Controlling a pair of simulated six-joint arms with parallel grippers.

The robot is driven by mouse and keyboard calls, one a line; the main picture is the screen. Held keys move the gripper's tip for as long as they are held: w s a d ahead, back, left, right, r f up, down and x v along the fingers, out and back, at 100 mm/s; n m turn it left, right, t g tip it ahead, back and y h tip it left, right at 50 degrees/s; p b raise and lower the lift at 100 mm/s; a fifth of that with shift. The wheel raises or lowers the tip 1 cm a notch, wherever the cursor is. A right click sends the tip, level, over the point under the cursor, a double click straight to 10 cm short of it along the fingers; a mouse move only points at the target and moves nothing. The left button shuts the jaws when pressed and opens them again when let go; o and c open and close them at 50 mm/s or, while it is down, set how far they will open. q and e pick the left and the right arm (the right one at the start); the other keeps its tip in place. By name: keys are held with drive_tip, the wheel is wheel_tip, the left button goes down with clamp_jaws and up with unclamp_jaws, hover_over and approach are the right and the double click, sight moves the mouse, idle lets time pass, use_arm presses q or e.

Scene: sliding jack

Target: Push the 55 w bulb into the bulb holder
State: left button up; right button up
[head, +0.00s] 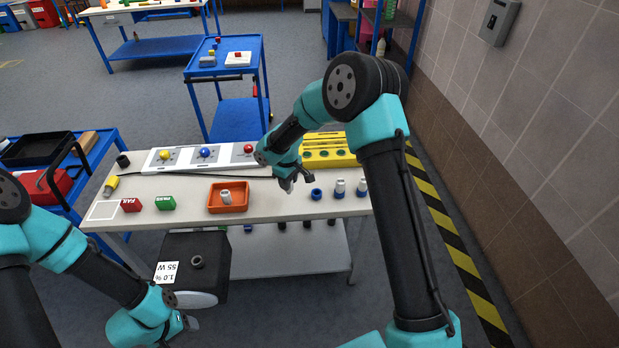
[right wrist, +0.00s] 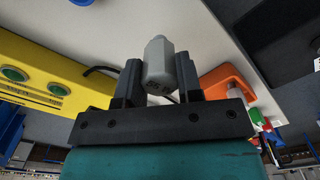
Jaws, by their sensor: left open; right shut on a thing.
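My right gripper (head: 291,183) is above the white table, in front of the yellow panel. It is shut on a pale grey bulb (right wrist: 159,62), which stands up between the fingers in the right wrist view. A dark box (head: 185,247) in front of the table carries a white label reading "1.0 % 55 W" upside down and a round dark socket (head: 197,262), which looks like the bulb holder. My left gripper (head: 190,322) is open, low in front of the table and below the box.
Two white bulbs on blue bases (head: 340,188) (head: 361,187) and an empty-looking blue ring (head: 316,194) stand at the table's right. An orange tray (head: 213,207) holds a pale cylinder. Red and green blocks (head: 131,205) (head: 165,203) lie left. A yellow panel (head: 330,159) stands behind.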

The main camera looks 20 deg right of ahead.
drive_tip(key=s+a+n, duration=0.1)
drive_tip(key=s+a, duration=0.2)
drive_tip(key=a, duration=0.8)
drive_tip(key=s+a+n, duration=0.2)
drive_tip(key=s+a, duration=0.1)
drive_tip(key=a, duration=0.9)
drive_tip(key=s+a+n, duration=0.1)
drive_tip(key=s+a, duration=0.3)
drive_tip(key=a, duration=0.8)
drive_tip(key=shift+a+f+n, duration=0.2)
drive_tip(key=shift+n, duration=0.2)
drive_tip(key=shift+f, duration=2.9)
drive_tip(key=shift+f, duration=1.55)
drive_tip(key=o, duration=1.2)
drive_tip(key=shift+c, duration=0.2)
drive_tip(key=shift+r, duration=0.1)
